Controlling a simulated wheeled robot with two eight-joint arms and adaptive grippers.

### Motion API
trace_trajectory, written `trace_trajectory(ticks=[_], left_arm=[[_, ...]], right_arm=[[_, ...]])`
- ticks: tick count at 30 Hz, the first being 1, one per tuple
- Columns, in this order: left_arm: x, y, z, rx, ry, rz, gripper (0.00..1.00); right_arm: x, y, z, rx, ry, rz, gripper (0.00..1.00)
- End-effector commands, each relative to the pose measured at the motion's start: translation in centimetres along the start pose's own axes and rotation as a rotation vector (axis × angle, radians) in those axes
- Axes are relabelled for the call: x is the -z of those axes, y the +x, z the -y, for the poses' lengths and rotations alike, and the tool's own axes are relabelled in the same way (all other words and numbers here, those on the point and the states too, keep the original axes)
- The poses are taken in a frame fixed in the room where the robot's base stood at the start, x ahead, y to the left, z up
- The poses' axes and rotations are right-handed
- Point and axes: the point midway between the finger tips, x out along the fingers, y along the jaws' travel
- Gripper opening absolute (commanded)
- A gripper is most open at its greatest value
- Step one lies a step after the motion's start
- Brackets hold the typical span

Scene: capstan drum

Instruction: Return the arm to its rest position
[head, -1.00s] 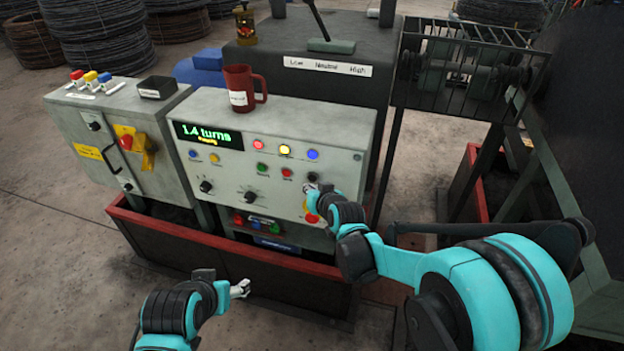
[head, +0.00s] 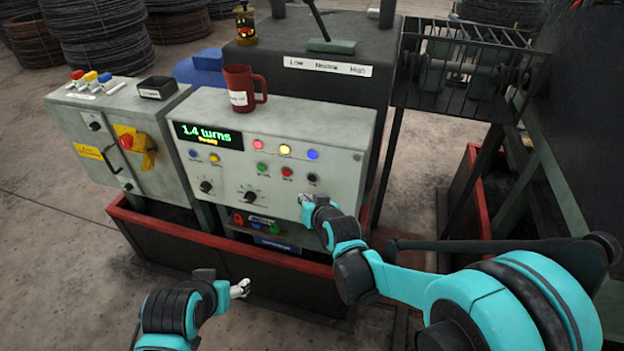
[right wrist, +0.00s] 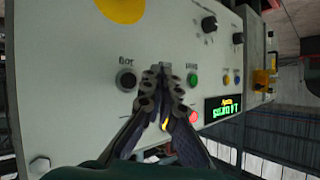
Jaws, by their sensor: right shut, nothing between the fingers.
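My right gripper (head: 303,198) is in front of the lower right of the grey control panel (head: 345,150). In the right wrist view its fingers (right wrist: 163,72) are together and empty, in front of the panel, with a black button (right wrist: 126,80) to the left and a green button (right wrist: 193,79) to the right. My right arm reaches in from the lower right. My left gripper (head: 241,288) hangs low in front of the red-rimmed base; it is too small to tell whether its fingers are open.
A red mug (head: 243,88) stands on top of the panel. The panel display (head: 208,135) reads 1.4 turns. A grey switch box (head: 80,125) stands at left. The red tray rim (head: 170,228) runs below. A wire cage (head: 460,75) is at right.

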Motion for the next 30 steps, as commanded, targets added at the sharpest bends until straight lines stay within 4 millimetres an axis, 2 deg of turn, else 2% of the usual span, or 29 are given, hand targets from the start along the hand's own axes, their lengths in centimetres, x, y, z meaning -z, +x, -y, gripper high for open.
trace_trajectory(ticks=[13,17,20,23,26,30], left_arm=[[0.0,0.0,0.0,0.0,0.0,0.0,0.66],[0.0,0.0,0.0,0.0,0.0,0.0,0.66],[0.0,0.0,0.0,0.0,0.0,0.0,0.66],[0.0,0.0,0.0,0.0,0.0,0.0,0.66],[0.0,0.0,0.0,0.0,0.0,0.0,0.66],[0.0,0.0,0.0,0.0,0.0,0.0,0.66]], right_arm=[[0.0,0.0,0.0,0.0,0.0,0.0,0.0],[0.1,-1.1,-0.6,-0.013,-0.002,0.014,0.0],[0.3,-3.7,-1.9,-0.043,-0.005,0.048,0.0],[-0.1,-7.6,-3.8,-0.088,-0.01,0.101,0.0],[-1.2,-11.9,-5.7,-0.135,-0.014,0.162,0.0],[-3.8,-17.8,-7.9,-0.199,-0.012,0.249,0.0]])
